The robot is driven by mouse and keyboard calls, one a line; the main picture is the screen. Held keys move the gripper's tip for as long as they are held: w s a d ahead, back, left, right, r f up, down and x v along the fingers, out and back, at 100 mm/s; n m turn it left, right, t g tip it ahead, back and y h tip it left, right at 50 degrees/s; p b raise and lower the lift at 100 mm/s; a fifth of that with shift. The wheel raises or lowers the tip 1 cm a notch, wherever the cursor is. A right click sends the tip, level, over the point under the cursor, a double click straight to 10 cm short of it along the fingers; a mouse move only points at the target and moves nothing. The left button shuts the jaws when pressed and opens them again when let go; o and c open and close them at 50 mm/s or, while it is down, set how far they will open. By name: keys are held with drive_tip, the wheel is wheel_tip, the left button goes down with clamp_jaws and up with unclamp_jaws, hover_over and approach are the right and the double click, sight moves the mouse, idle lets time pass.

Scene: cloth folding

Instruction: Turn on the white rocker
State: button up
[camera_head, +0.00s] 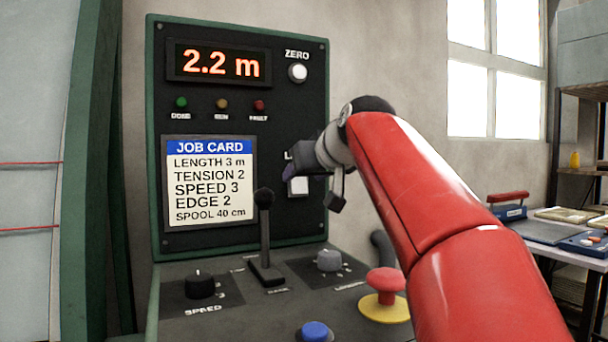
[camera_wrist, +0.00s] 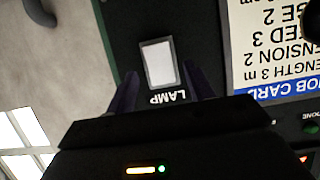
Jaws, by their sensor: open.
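The white rocker (camera_wrist: 159,64) is a white rectangle in a pale frame on the dark upright panel, labelled LAMP. In the wrist view the panel appears upside down. In the head view the rocker (camera_head: 298,187) is partly hidden by my gripper (camera_head: 313,185). My gripper (camera_wrist: 158,80) is open and empty, its two dark fingers on either side of the rocker's label end. I cannot tell whether the fingertips touch the panel, or which way the rocker is tipped.
The panel holds a display (camera_head: 219,64) reading 2.2 m, a ZERO button (camera_head: 298,72) and a job card (camera_head: 210,190). Below stand a black lever (camera_head: 264,235), a SPEED knob (camera_head: 200,283), a grey knob (camera_head: 328,260), a red mushroom button (camera_head: 385,281) and a blue button (camera_head: 315,330).

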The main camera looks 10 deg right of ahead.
drive_tip(key=shift+w+a+f, duration=0.15)
drive_tip(key=shift+w+f, duration=0.05)
drive_tip(key=shift+w, duration=0.35)
